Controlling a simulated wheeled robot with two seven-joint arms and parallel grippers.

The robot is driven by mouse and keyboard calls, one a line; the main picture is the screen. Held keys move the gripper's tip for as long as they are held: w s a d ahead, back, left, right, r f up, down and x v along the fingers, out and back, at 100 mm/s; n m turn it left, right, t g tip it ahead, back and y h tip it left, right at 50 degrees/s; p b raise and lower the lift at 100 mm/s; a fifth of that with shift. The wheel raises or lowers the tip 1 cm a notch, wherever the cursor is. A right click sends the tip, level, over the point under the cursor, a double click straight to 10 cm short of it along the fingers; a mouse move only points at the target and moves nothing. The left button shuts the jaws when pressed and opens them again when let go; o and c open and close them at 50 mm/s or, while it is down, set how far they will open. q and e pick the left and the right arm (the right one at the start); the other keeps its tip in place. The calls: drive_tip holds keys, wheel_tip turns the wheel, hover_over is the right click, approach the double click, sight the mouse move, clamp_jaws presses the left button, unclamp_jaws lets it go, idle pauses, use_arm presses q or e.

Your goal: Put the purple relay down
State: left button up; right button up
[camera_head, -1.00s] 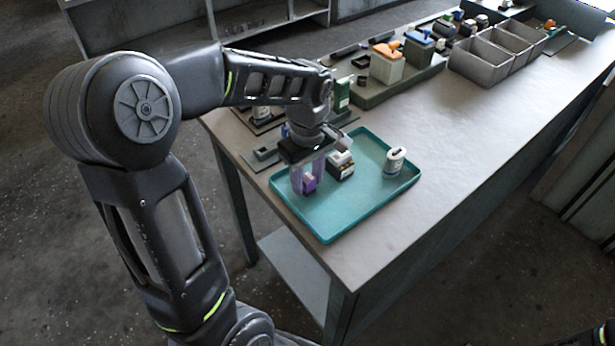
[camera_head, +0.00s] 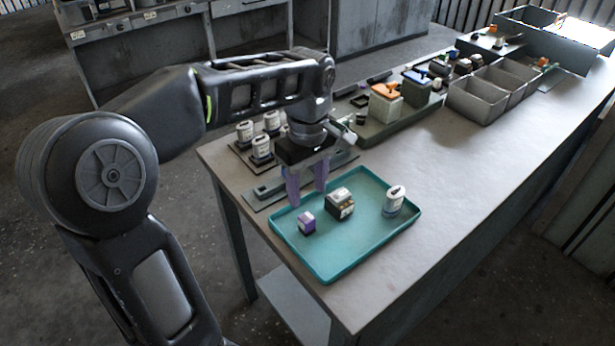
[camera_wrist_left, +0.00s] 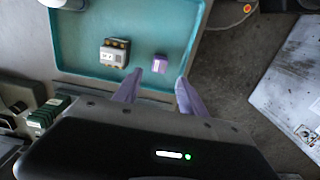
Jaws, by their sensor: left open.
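The purple relay (camera_head: 306,223) stands in the near left part of the teal tray (camera_head: 331,276). It also shows in the left wrist view (camera_wrist_left: 160,63), on the tray floor just beyond the fingertips. My left gripper (camera_head: 307,198) is open and empty, raised over the tray's left edge, apart from the relay. Its two purple fingers show in the left wrist view (camera_wrist_left: 158,82) with a gap between them. My right gripper is not in view.
A black and beige block (camera_head: 340,205) and a white rounded part (camera_head: 394,200) also stand in the tray. White cylinders (camera_head: 262,147) stand on a rack behind my gripper. Grey bins (camera_head: 478,97) line the back. The table's right side is clear.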

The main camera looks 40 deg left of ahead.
use_arm(q)
wheel_tip(320, 180, up, 3)
drive_tip(key=shift+f, duration=0.15)
idle(0.8)
